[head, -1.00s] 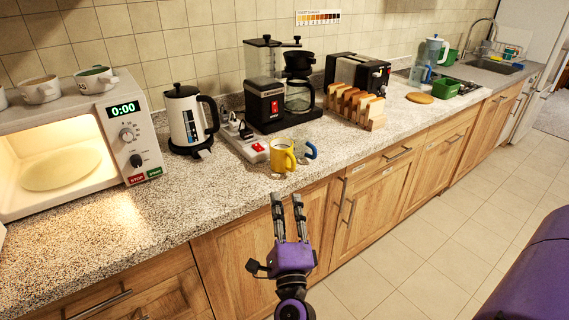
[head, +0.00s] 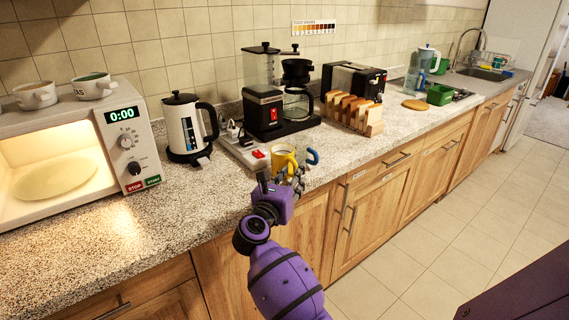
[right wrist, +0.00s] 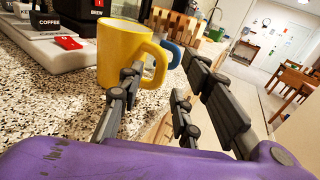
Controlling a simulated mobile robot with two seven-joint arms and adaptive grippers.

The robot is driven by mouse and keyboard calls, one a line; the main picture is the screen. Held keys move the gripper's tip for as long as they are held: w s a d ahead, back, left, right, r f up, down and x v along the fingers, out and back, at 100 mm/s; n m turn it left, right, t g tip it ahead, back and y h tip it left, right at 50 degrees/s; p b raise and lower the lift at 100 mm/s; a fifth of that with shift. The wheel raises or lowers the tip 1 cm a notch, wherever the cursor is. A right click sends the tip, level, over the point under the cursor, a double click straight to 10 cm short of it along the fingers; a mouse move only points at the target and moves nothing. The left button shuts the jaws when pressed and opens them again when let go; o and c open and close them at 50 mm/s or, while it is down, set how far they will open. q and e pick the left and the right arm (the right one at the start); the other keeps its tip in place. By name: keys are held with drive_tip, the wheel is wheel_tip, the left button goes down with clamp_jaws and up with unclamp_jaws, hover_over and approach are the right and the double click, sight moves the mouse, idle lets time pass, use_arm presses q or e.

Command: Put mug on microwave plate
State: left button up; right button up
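A yellow mug (head: 284,157) stands upright on the counter near its front edge. In the right wrist view the yellow mug (right wrist: 118,55) has its handle toward my fingers. My right gripper (head: 291,180) is at the mug's near side, and partly covers it in the head view. In the right wrist view the right gripper (right wrist: 163,72) is open, with one finger overlapping the mug's handle and the other to its right; contact cannot be told. The microwave (head: 126,117) stands open and lit at left, reading 0:00, with a bare round plate (head: 52,185) inside. My left gripper is not in view.
A mug with a blue handle (head: 313,156) stands just right of the yellow mug. A power strip (head: 243,150), kettle (head: 185,127), coffee maker (head: 265,108) and toast rack (head: 374,122) stand behind. Counter before the microwave (head: 150,215) is clear. Two mugs sit on the microwave.

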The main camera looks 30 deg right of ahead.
drive_tip(key=shift+w+d, duration=0.35)
drive_tip(key=shift+d, duration=0.2)
clamp_jaws()
drive_tip(key=shift+a+r, duration=0.1)
drive_tip(key=shift+r, duration=0.1)
